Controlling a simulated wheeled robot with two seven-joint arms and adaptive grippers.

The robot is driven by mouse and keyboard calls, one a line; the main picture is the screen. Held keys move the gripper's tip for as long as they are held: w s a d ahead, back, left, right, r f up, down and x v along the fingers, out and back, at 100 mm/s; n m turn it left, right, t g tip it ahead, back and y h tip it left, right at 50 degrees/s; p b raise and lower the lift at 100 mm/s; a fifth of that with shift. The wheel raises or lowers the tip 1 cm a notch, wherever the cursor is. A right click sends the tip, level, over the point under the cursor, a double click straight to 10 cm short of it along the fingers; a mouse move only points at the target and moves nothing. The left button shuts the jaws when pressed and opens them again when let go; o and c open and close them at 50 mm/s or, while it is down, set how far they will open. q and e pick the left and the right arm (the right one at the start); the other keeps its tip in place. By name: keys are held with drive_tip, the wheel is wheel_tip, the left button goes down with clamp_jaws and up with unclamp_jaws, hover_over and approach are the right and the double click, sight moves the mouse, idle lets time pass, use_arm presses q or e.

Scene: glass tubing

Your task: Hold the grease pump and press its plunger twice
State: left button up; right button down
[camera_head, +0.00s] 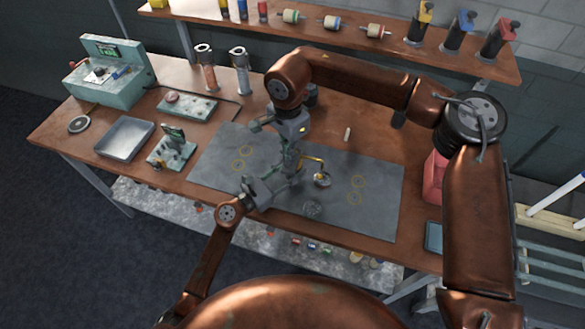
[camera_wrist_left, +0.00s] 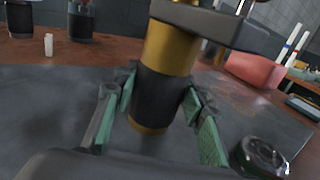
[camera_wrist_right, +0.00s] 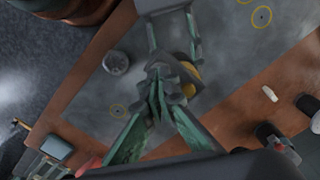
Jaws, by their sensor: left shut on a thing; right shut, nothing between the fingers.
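The grease pump (camera_wrist_left: 168,48) is an upright cylinder with gold and black bands in the left wrist view. Green-padded fingers of my left gripper (camera_wrist_left: 160,98) are closed around its black lower part. In the head view my left gripper (camera_head: 287,175) holds it over the grey mat, with a brass-coloured curved part (camera_head: 313,160) showing beside the fingers. My right gripper (camera_head: 290,148) points down just above the pump. In the right wrist view its fingers (camera_wrist_right: 158,85) meet with nothing between them, and they hide most of the pump. I cannot tell how far the plunger is in.
A round metal piece (camera_head: 313,208) lies on the grey mat (camera_head: 385,215), which has yellow rings. A small white cylinder (camera_head: 347,134) stands behind the mat. A tray (camera_head: 125,139) and a green device (camera_head: 108,73) are at left. A red container (camera_head: 436,178) stands at right.

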drive_tip(key=shift+f, duration=0.1)
drive_tip(key=shift+f, duration=0.75)
drive_tip(key=shift+r, duration=0.85)
drive_tip(key=shift+r, duration=3)
wheel_tip(320, 180, up, 12)
